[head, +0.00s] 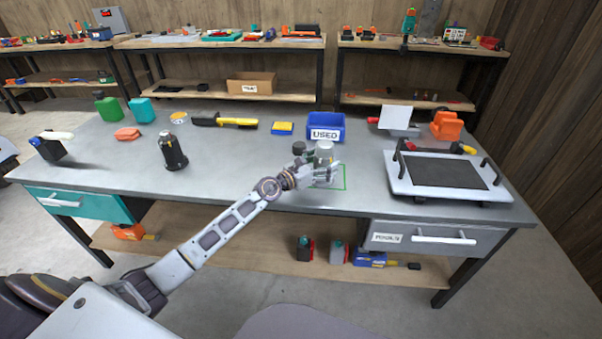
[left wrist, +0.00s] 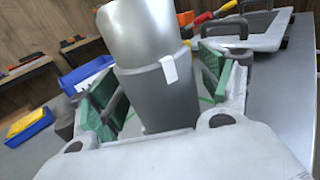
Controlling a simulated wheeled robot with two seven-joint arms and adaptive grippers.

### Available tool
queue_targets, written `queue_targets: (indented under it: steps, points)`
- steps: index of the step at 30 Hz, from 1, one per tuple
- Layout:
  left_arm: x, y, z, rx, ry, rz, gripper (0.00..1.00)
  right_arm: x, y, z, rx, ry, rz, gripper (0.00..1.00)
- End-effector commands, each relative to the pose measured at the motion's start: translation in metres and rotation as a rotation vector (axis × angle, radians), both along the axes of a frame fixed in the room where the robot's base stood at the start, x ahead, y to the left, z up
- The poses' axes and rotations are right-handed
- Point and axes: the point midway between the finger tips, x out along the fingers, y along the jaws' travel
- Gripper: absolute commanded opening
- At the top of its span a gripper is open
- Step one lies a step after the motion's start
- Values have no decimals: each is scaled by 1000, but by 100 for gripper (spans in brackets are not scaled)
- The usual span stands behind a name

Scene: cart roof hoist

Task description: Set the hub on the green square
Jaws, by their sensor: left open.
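A grey cylinder with a paler top (head: 323,152), which I take for the hub, stands on the bench by the green square outline (head: 341,184). In the left wrist view the cylinder (left wrist: 160,85) rises upright between the green-padded fingers and has a small white tab. My left gripper (head: 322,171) is open around it, and its fingers (left wrist: 165,103) show gaps beside the cylinder. The gripper hides part of the outline and the cylinder's base, so I cannot tell exactly how the base sits on the square. My right gripper is not in view.
A white-framed tray with handles (head: 398,186) lies to the right. A black upright tool (head: 173,155) stands left. The bench between is mostly clear.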

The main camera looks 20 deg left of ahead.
Motion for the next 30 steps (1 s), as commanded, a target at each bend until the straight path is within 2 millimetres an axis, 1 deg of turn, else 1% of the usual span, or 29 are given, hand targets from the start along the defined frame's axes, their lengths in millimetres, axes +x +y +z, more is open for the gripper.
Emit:
queue_targets:
  steps: [11, 22, 27, 30]
  points:
    - [-28, 16, -2, 3, 2, 0, 79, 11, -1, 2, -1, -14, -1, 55]
    - [-55, 30, -2, 1, 2, 0, 79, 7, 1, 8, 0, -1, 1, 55]
    - [-66, 37, -2, 2, 1, 1, 79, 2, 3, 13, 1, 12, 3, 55]
    - [-73, 40, -2, 1, 3, 0, 79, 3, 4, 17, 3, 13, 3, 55]
